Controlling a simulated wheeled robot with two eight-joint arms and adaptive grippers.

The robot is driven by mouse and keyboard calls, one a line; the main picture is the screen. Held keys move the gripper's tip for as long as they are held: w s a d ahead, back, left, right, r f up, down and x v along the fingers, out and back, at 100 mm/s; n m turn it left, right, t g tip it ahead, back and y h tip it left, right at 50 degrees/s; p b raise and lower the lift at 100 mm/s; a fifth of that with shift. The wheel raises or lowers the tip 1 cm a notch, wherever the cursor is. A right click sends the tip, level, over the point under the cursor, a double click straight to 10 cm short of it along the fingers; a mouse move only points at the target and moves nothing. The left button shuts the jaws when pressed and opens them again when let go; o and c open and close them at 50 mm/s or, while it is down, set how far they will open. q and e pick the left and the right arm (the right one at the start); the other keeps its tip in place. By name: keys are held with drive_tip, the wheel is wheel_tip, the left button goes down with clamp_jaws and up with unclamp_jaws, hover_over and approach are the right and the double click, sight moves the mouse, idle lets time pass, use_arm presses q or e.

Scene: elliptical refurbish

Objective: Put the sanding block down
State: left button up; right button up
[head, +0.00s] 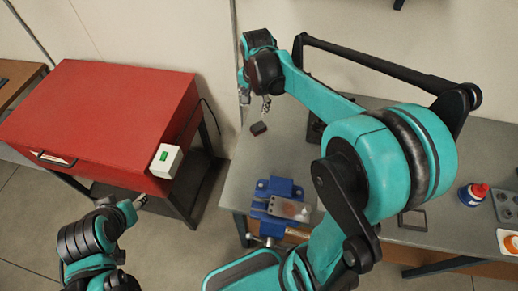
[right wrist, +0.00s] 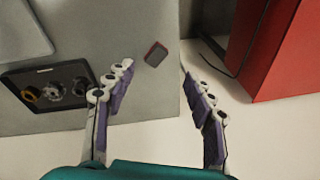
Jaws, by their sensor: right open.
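The sanding block (head: 259,128) is a small dark block lying on the grey workbench (head: 262,158) near its left edge. In the right wrist view the block (right wrist: 156,53) shows a reddish rim and lies beyond the gap between my fingertips, with nothing touching it. My right gripper (head: 256,102) is open and empty, above and just behind the block in the head view. Its spread fingers (right wrist: 157,70) also show in the right wrist view. My left gripper (head: 134,205) is low at the left, away from the bench; its jaw opening is unclear.
A blue vise (head: 277,188) holds a metal plate (head: 290,208) with a rusty patch at the bench front. A dark tray (right wrist: 30,75) with round parts lies on the bench. A red cabinet (head: 100,110) stands left, across a gap. A red-capped bottle (head: 474,194) stands far right.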

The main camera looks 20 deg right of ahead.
drive_tip(key=s+a+n+t, duration=0.2)
drive_tip(key=s+n, duration=0.3)
drive_tip(key=s, duration=0.3)
drive_tip(key=s+a+n+t, duration=0.3)
drive_tip(key=s+n, duration=0.3)
drive_tip(key=s, duration=0.3)
drive_tip(key=shift+s+a, duration=0.15)
drive_tip(key=shift+a, duration=0.5)
